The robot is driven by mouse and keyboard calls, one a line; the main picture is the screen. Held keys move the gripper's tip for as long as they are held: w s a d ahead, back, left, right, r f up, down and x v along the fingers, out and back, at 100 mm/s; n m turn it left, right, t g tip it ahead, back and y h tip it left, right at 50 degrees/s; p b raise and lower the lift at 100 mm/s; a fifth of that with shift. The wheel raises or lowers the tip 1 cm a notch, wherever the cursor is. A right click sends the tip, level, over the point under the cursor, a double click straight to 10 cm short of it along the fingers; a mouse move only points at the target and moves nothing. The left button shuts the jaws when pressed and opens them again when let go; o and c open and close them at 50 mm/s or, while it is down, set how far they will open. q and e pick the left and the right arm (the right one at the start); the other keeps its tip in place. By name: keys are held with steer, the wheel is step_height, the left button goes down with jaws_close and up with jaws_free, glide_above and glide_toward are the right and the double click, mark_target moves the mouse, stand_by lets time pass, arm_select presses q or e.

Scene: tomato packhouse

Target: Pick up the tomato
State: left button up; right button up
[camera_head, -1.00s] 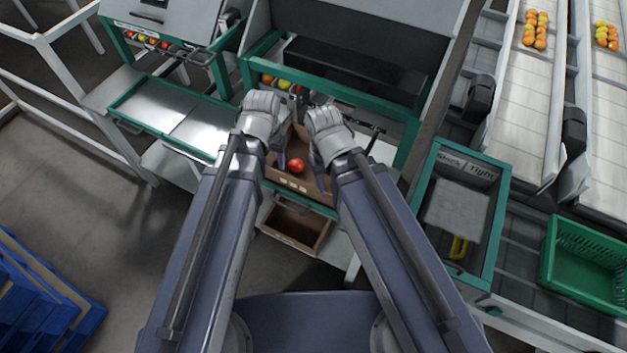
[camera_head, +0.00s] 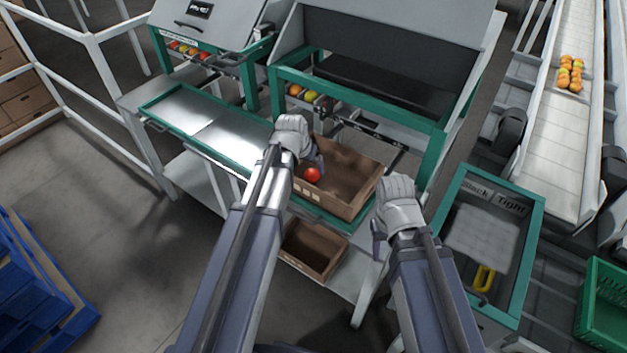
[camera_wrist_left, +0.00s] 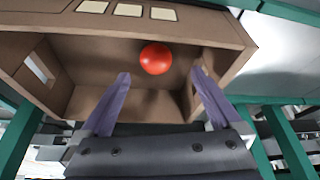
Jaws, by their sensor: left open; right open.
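A single red tomato (camera_head: 312,174) lies in the brown cardboard box (camera_head: 345,205), near its left side. It also shows in the left wrist view (camera_wrist_left: 156,58), just beyond the fingertips. My left gripper (camera_head: 316,160) is open and empty at the left side of the box, close to the tomato; in the left wrist view its two fingers (camera_wrist_left: 160,78) are spread, with the tomato between their lines but apart from them. My right gripper (camera_head: 380,238) is open and empty, outside the box at its right front.
A second brown box (camera_head: 313,248) sits on a lower shelf. A green crate (camera_head: 606,322) and a conveyor with tomatoes (camera_head: 550,130) are further right.

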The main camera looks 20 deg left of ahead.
mark_target(311, 172)
arm_select(q)
steer(key=shift+d+b+x, duration=0.15)
steer(key=shift+b+x, duration=1.1)
steer(key=shift+x, duration=0.25)
steer(key=shift+d+b+x, duration=0.15)
steer(key=shift+b+x, duration=1.1)
steer(key=shift+x, duration=0.25)
steer(key=shift+s, duration=0.15)
steer(key=shift+c, duration=0.2)
steer(key=c, duration=1)
steer(key=shift+o, duration=0.2)
steer(key=shift+r, duration=0.15)
step_height(311, 172, up, 11)
steer(key=p, duration=1.1)
steer(key=shift+d, duration=0.1)
